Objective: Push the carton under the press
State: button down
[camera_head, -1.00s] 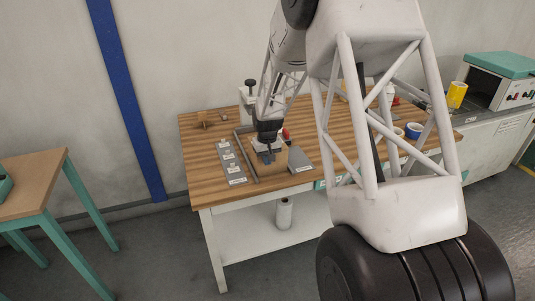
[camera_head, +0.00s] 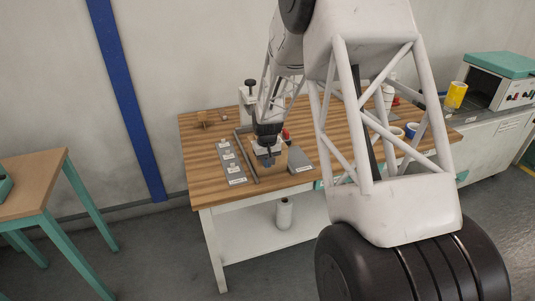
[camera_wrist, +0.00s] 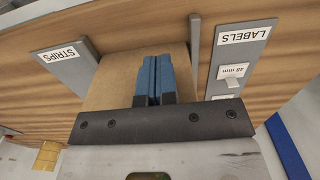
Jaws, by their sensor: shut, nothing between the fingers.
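The carton, a plain tan box (camera_wrist: 112,88), lies close beneath and around my fingers in the wrist view. My gripper (camera_wrist: 153,60) has its two blue fingers together, empty, over the middle of the tan surface. Whether they touch it I cannot tell. In the head view my gripper (camera_head: 268,162) is low over the front part of the wooden table, and the carton cannot be made out clearly there. The press (camera_head: 250,97), with black knobs on a pale post, stands behind my gripper, partly hidden by my arm.
A grey rail (camera_head: 247,160) runs left of my gripper, beside the LABELS plate (camera_head: 230,160). The STRIPS plate (camera_head: 300,158) lies to the right, with a red-handled tool (camera_head: 287,134) behind it. A small brown object (camera_head: 203,119) stands at the back left.

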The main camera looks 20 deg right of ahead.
jog(key=shift+w, duration=10.2)
jog(key=shift+s, duration=0.2)
jog(key=shift+s, duration=0.55)
notch_tip(320, 180, up, 7)
